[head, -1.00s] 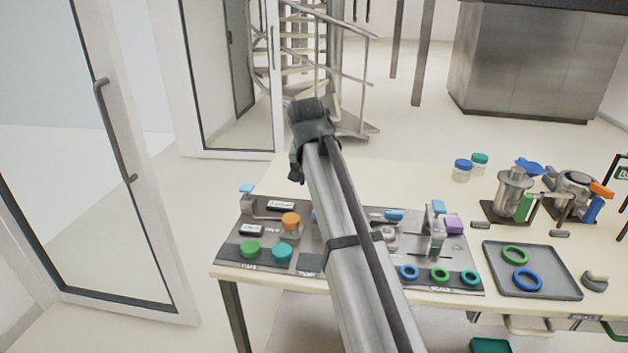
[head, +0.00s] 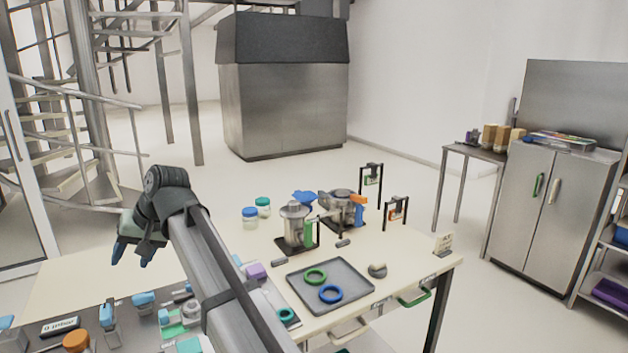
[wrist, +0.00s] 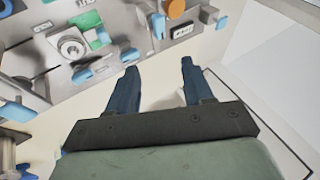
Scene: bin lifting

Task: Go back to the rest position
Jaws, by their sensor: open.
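My gripper (head: 132,250) is at the left of the head view, above the left part of the cream table (head: 75,268). Its blue fingers point downward, clear of the tabletop. In the wrist view the two blue fingers of my gripper (wrist: 158,85) stand wide apart with nothing between them. The grey fixture board (wrist: 30,50) lies beyond the fingertips. My arm hides part of the board in the head view.
A steel cabinet (head: 550,205) is at the right. Open floor lies behind the table.

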